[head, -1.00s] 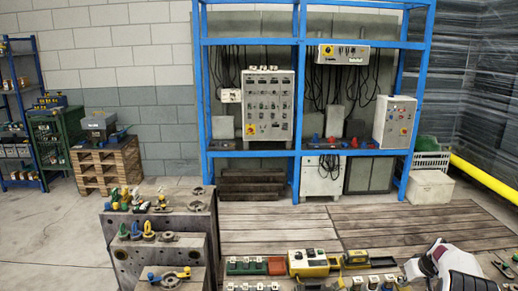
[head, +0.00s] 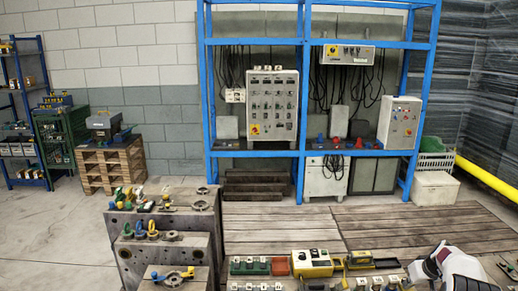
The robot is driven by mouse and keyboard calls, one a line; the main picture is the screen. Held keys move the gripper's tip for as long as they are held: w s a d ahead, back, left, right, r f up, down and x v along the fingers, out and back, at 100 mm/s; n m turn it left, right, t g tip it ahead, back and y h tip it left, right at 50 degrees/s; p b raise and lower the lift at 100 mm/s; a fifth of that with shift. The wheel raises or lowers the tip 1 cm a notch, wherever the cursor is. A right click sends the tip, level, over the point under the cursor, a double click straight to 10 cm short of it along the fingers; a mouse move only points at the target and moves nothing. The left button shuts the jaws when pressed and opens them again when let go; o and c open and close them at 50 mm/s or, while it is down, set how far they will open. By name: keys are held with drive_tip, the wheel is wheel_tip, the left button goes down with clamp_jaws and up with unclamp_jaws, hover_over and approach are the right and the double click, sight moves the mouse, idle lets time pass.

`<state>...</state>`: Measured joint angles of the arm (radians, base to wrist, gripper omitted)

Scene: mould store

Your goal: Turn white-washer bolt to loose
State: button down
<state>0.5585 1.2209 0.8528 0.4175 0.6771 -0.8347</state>
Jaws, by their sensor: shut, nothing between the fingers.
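I cannot pick out a bolt with a white washer; the parts are too small to tell. Grey steel mould blocks (head: 120,232) stand in steps at the lower left. On the top step lie small yellow, green, blue and white pieces and round steel flanges (head: 200,206). The middle step carries coloured eye-shaped pieces (head: 140,230) and a flange (head: 172,236). The front step has a yellow-and-blue piece (head: 188,273) beside another flange. A white and dark part of my arm shows at the lower right; my gripper is not in view.
A yellow-and-white control box (head: 312,262), a green tray (head: 249,266) and small parts lie along the bottom. Behind stands a blue rack (head: 302,90) with grey cabinets. A wooden pallet stack (head: 108,165) stands left. The plank floor (head: 285,222) between is clear.

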drive_tip(key=shift+d, duration=0.8)
idle(0.6)
drive_tip(key=shift+w+d, duration=0.1)
drive_tip(key=shift+d, duration=0.15)
idle(0.6)
drive_tip(key=shift+s+d, duration=0.15)
drive_tip(key=shift+s, duration=0.25)
idle(0.4)
drive_tip(key=shift+r, duration=0.15)
drive_tip(key=shift+r, duration=2.85)
drive_tip(key=a, duration=0.1)
drive_tip(key=a+r, duration=0.1)
drive_tip(key=shift+w+a, duration=0.15)
drive_tip(key=shift+a, duration=0.15)
